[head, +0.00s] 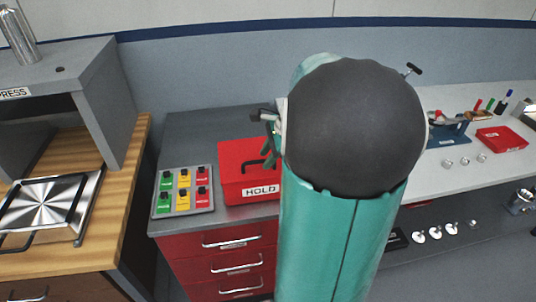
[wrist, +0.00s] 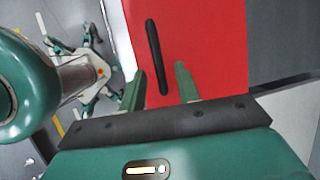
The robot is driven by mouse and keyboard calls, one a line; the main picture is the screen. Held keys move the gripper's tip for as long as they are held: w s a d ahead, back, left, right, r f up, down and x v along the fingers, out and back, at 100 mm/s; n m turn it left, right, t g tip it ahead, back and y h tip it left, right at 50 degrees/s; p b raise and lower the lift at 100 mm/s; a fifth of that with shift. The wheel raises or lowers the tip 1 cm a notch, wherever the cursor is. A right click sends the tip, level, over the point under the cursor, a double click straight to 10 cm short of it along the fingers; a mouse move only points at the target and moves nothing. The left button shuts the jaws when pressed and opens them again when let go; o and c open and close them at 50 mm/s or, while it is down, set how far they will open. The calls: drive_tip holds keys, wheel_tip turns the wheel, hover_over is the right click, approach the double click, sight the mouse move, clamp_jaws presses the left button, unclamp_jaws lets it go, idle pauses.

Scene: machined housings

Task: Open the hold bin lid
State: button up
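The hold bin (head: 233,192) is a red box with a white HOLD label, standing on the grey counter. Its red lid (head: 238,152) looks shut and carries a black bar handle (head: 268,163). My arm hides the bin's right part. My gripper (head: 271,145) is just above the lid, partly hidden by my arm in the head view. In the wrist view, my gripper (wrist: 159,76) is open, and the black handle (wrist: 152,45) stands against the red lid (wrist: 204,35). The handle's near end appears between the two green fingers, with gaps visible on both sides.
A button panel (head: 183,193) lies on the counter left of the bin. Red drawers (head: 221,267) are below. A grey press housing (head: 75,75) stands on a wooden bench at left. A red tray (head: 502,139) and small metal parts lie on the right-hand counter.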

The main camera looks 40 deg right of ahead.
clamp_jaws()
drive_tip(key=shift+r, duration=0.1)
